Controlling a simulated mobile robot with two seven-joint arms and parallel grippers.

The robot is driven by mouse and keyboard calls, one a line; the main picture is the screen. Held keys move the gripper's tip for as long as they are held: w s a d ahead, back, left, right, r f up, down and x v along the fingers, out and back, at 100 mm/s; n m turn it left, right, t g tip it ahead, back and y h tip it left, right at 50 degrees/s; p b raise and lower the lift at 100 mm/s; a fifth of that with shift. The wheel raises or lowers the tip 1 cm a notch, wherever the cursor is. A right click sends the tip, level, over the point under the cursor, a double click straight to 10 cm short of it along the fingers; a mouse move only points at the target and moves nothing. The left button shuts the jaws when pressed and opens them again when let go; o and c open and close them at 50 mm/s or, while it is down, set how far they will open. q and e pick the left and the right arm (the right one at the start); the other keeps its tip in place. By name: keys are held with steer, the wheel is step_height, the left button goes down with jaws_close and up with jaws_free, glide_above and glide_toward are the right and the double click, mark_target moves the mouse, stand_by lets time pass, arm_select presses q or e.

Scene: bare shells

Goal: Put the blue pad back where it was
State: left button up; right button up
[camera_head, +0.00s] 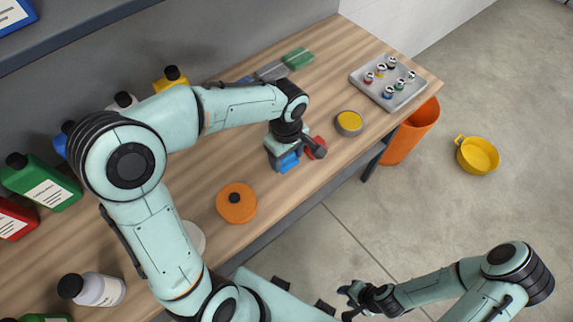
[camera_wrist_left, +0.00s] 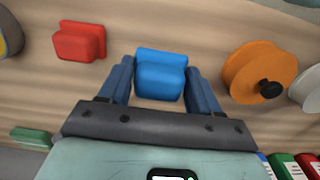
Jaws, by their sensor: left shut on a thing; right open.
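The blue pad (camera_head: 289,162) is a small block with a wider, flat base. My left gripper (camera_head: 284,158) is shut on it, near the table's front edge. In the left wrist view the blue pad (camera_wrist_left: 161,76) sits between the two fingers, over the wood. I cannot tell whether it touches the table. A red pad (camera_head: 318,148) of similar shape is beside it, partly hidden by my gripper; it also shows in the left wrist view (camera_wrist_left: 80,42). A green pad (camera_head: 298,58) lies at the back of the table. My right gripper (camera_head: 357,296) is open and empty, over the floor.
An orange lidded pot (camera_head: 236,208) and a yellow-topped tin (camera_head: 349,123) stand on the wooden table (camera_head: 325,95). A grey tray (camera_head: 365,74) holds several small jars. Bottles line the back. An orange bin (camera_head: 410,134) and yellow pan (camera_head: 478,155) are off the table.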

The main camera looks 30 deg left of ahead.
mark_target(286, 165)
arm_select(q)
steer(key=shift+f, duration=2.4)
arm_select(e)
steer(key=shift+s+f, duration=0.2)
steer(key=shift+f, duration=0.05)
arm_select(q)
steer(key=shift+f, duration=0.1)
arm_select(e)
steer(key=shift+f, duration=0.1)
arm_select(q)
steer(key=o, duration=0.6)
steer(key=shift+f+b, duration=0.1)
steer(key=shift+b, duration=0.2)
steer(key=o, duration=0.4)
arm_select(e)
steer(key=shift+s, duration=0.1)
arm_select(q)
steer(key=shift+r, duration=0.25)
step_height(286, 165, up, 12)
steer(key=shift+p, duration=0.75)
arm_select(e)
steer(key=shift+w+r, duration=0.75)
steer(key=shift+r, duration=0.15)
